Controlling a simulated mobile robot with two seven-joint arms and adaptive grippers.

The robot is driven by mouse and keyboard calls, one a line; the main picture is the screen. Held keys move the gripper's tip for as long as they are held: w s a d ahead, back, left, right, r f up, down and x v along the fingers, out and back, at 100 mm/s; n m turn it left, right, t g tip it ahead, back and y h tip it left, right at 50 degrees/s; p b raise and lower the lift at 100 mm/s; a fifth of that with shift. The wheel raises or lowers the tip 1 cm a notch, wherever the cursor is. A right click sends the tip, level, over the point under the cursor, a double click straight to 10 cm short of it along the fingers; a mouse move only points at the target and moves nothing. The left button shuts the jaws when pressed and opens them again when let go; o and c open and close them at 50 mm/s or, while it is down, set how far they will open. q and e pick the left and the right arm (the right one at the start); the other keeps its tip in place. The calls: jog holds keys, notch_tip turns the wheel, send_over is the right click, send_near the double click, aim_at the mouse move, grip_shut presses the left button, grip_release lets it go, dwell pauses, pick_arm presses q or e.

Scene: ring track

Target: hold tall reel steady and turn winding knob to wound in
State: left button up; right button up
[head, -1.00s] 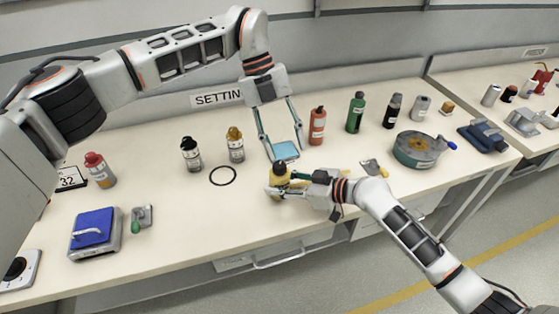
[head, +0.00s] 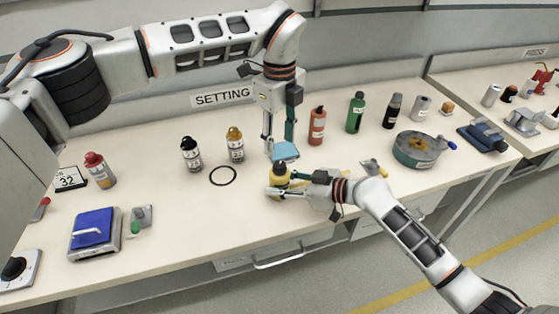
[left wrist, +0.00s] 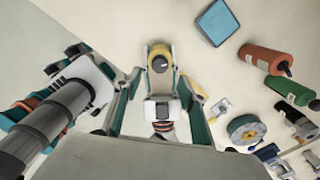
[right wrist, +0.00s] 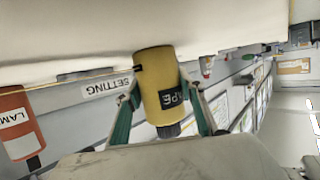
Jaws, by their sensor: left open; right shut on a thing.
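The tall reel (head: 279,180) is a yellow cylinder standing near the front of the table. Lettering ending in "APE" shows on it in the right wrist view (right wrist: 160,90). Its dark winding knob (right wrist: 168,130) is on one end; in the left wrist view the knob (left wrist: 158,63) shows from above. My right gripper (head: 277,190) is shut on the reel's sides, coming from the right. My left gripper (head: 278,148) is open and points down above and slightly behind the reel, not touching the knob as far as I can see.
A light-blue pad (head: 285,152) lies behind the reel. A black ring (head: 223,176) lies to its left. Several bottles, including a red one (head: 317,125) and a green one (head: 355,112), stand behind. A low round reel with a blue knob (head: 415,150) is right.

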aim_at(280, 165)
pick_arm(q)
notch_tip(280, 165, down, 8)
jog(key=shift+r, duration=0.15)
dwell(0.3)
jog(key=c, duration=1.1)
